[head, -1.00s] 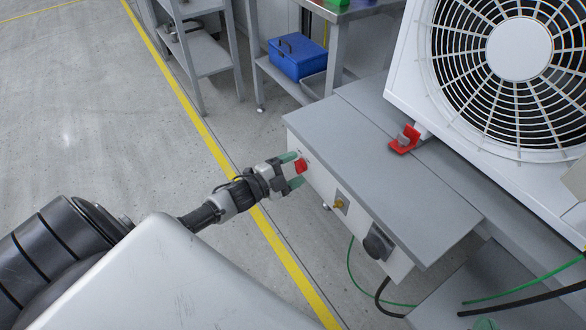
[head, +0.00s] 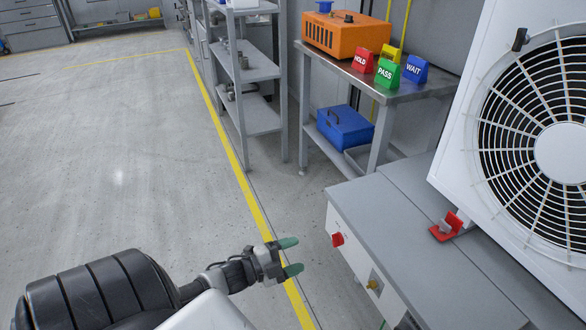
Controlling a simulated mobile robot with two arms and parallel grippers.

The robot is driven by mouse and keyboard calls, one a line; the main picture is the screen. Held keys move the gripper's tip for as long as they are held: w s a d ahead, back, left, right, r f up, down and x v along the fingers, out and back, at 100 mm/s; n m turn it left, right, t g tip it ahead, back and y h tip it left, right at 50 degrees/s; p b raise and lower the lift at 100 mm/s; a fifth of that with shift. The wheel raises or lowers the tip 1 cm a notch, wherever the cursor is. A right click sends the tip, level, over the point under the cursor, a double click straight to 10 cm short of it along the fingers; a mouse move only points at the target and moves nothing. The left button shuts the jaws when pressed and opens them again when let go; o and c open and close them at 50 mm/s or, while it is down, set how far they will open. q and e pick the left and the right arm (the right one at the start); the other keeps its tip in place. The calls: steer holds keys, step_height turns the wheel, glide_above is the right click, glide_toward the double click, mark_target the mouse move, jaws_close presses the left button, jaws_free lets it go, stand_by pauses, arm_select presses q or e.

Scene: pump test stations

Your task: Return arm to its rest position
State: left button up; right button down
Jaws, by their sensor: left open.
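My left gripper (head: 291,256) has green-tipped fingers. It is open and empty, over the floor near the yellow line. It is to the left of the test station (head: 400,245) and apart from it. The red knob (head: 338,239) on the station's front panel is to the right of the fingertips, with a gap between. My left arm comes in from the lower left. My right gripper does not show.
A white fan unit (head: 459,94) stands on the station with a red clamp (head: 444,232) at its base. Behind are a steel table (head: 333,55) with an orange box (head: 346,36) and coloured signs, a blue toolbox (head: 345,127), and grey shelves (head: 256,72). Open floor (head: 110,170) lies left.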

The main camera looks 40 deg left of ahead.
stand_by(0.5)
